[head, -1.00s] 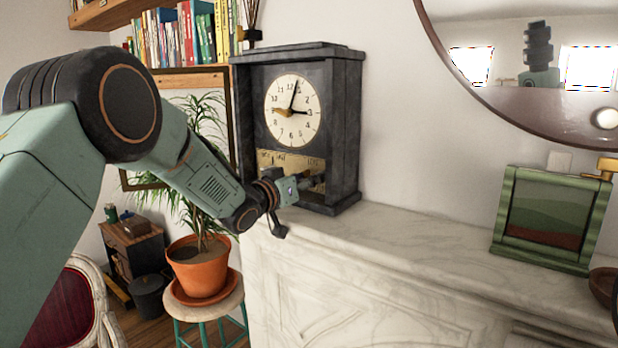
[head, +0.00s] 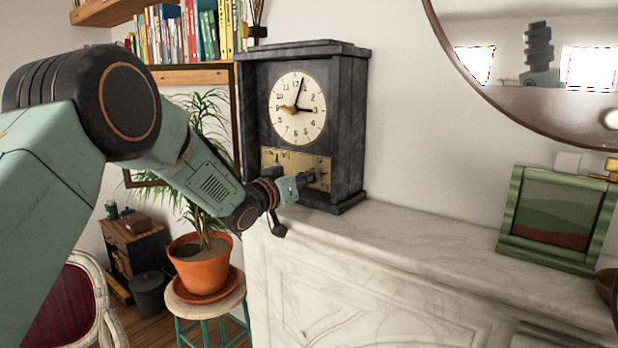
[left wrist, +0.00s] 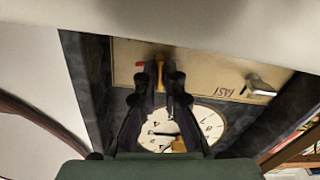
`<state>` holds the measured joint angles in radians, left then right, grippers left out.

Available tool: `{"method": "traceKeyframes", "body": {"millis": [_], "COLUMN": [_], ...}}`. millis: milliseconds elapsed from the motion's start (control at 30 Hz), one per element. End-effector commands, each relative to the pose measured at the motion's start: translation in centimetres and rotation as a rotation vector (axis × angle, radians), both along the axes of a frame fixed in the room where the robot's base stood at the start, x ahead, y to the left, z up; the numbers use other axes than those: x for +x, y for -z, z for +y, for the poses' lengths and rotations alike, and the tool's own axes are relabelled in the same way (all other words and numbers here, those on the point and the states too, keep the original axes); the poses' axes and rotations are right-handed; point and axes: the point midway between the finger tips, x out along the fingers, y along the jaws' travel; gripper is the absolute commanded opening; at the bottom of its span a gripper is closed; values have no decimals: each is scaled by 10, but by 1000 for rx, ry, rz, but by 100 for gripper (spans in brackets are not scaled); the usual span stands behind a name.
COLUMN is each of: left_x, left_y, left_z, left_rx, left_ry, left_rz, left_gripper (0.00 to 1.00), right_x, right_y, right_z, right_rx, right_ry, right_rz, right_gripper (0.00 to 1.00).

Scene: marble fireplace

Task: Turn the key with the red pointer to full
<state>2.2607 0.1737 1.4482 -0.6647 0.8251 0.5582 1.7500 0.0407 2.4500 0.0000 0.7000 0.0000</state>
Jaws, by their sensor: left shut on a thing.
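A dark grey mantel clock (head: 352,130) stands on the marble mantel, with a round white dial (head: 297,108). Below the dial is a brass plate (head: 283,158). In the left wrist view, turned upside down, a brass key (left wrist: 160,70) stands out from the plate (left wrist: 205,72), with a red pointer (left wrist: 140,65) beside it, directed left in that picture. My left gripper (head: 309,179) is at the right part of the plate, its fingers (left wrist: 160,86) shut on the brass key. A second, silvery key (left wrist: 262,86) is at the right near lettering. My right gripper is out of sight.
A green picture frame (head: 560,220) stands on the marble mantel (head: 420,245) to the right, with bare marble between it and the clock. A potted plant (head: 203,263) stands on a stool at left below. A round mirror (head: 530,110) hangs above.

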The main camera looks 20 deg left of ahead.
Motion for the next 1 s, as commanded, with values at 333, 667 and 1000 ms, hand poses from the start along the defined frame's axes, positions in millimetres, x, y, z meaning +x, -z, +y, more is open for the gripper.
{"method": "traceKeyframes", "body": {"millis": [333,667,1000], "left_x": [0,0,-1], "left_y": [-2,-1,-1], "left_z": [-4,-5,-5], "left_rx": [149,433,737], "left_ry": [8,8,7], "left_rz": [-61,-165,-275], "left_gripper": [0,0,0], "right_x": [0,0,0], "right_y": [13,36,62], "right_z": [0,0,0], "right_rx": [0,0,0], "right_ry": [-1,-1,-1], "right_rz": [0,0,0], "right_gripper": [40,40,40]}}
